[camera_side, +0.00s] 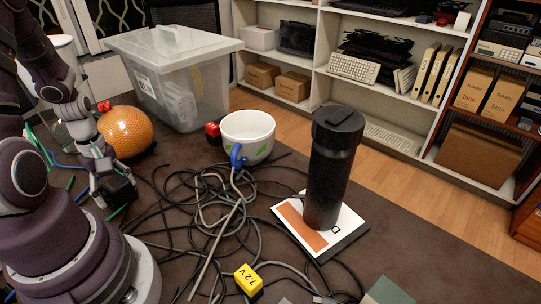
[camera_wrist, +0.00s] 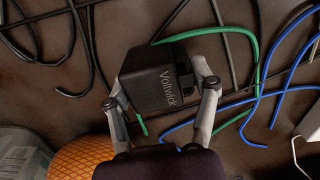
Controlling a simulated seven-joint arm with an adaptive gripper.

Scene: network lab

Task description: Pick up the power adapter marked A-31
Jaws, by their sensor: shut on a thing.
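A black block-shaped power adapter (camera_wrist: 155,82) with pale "Voltvick" lettering sits between the fingers of my gripper (camera_wrist: 162,88) in the wrist view. My gripper is shut on it, one finger on each side. No A-31 marking is readable on the faces that show. In the side view, the black adapter (camera_side: 119,191) is at the left, in my gripper (camera_side: 107,188), low over the dark table. I cannot tell whether it touches the table. A green cable (camera_wrist: 222,32) passes right by the adapter in the wrist view.
An orange patterned ball (camera_side: 126,131) is close behind my gripper. Tangled dark cables (camera_side: 190,214) cover the middle table.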

